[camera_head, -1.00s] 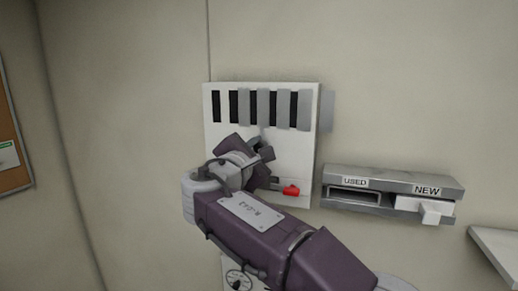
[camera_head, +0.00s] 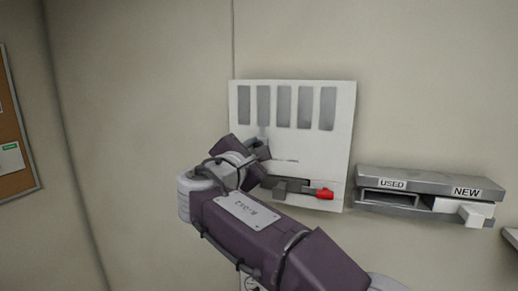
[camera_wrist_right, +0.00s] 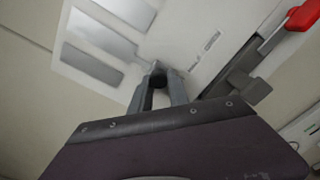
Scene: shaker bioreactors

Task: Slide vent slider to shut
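The white vent panel (camera_head: 341,125) is on the wall, with a row of tall slots. Grey slats of the vent slider (camera_head: 284,105) fill these slots, and no black opening shows. My right gripper (camera_head: 262,150) is at the panel's lower left, below the slots. In the right wrist view its fingers (camera_wrist_right: 164,80) are close together around a small dark knob, which they mostly hide. A short groove shows in the panel to the right of the gripper. My left gripper is not in view.
A grey lever with a red tip (camera_head: 325,194) sits low on the panel, close to my right arm. A grey wall holder (camera_head: 420,180) labelled USED and NEW is to the right. A cork board (camera_head: 20,130) hangs at far left.

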